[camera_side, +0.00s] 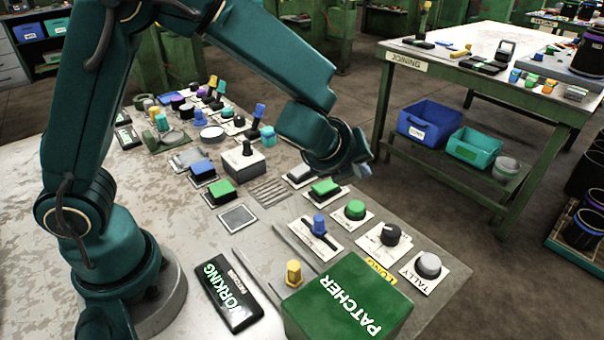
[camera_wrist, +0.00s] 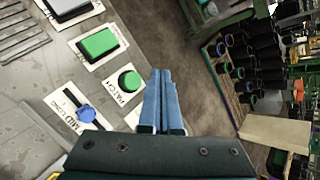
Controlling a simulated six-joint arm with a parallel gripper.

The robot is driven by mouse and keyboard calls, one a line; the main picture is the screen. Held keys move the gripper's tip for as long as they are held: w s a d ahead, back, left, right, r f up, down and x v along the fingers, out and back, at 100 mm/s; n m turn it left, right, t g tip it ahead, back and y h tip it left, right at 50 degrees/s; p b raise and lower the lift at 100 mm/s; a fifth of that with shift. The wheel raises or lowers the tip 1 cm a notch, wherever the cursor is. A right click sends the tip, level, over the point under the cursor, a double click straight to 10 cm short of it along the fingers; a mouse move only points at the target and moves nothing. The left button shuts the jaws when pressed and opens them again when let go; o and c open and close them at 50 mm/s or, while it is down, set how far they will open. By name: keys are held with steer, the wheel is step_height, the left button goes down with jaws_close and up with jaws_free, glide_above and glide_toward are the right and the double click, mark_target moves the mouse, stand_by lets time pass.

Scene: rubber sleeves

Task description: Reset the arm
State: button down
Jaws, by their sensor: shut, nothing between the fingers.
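My gripper (camera_wrist: 160,100) shows in the wrist view as two blue-grey fingers lying together, shut and empty. In the side view my gripper (camera_side: 357,165) is above the right edge of the worktable, past the green square button (camera_side: 325,187). That button also shows in the wrist view (camera_wrist: 97,43), left of my fingers. A round green button (camera_wrist: 129,80) is just left of the fingertips in the wrist view and also shows in the side view (camera_side: 355,209). The fingers point out over the floor beyond the table edge. No sleeve is between them.
The worktable (camera_side: 240,217) carries several buttons, a blue slider (camera_side: 319,224), a black knob (camera_side: 390,233), a green PATCHER box (camera_side: 348,300) and a black WORKING sign (camera_side: 228,293). A JOINING table (camera_side: 405,62) stands at the right. Open floor lies between the tables.

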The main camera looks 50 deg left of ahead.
steer(key=s+a+r+n+y, duration=0.2)
steer(key=s+a+r+n, duration=0.75)
steer(key=r+n, duration=0.2)
steer(key=s+d+f+n+g+h, duration=0.1)
steer(key=s+d+f+n+h, duration=0.1)
steer(key=s+n, duration=0.4)
steer(key=s+d+f+n+g+h, duration=0.2)
steer(key=s+d+n, duration=0.1)
steer(key=s+n, duration=0.3)
steer(key=shift+s+f+n, duration=0.25)
steer(key=shift+f+n, duration=0.1)
steer(key=shift+n, duration=0.2)
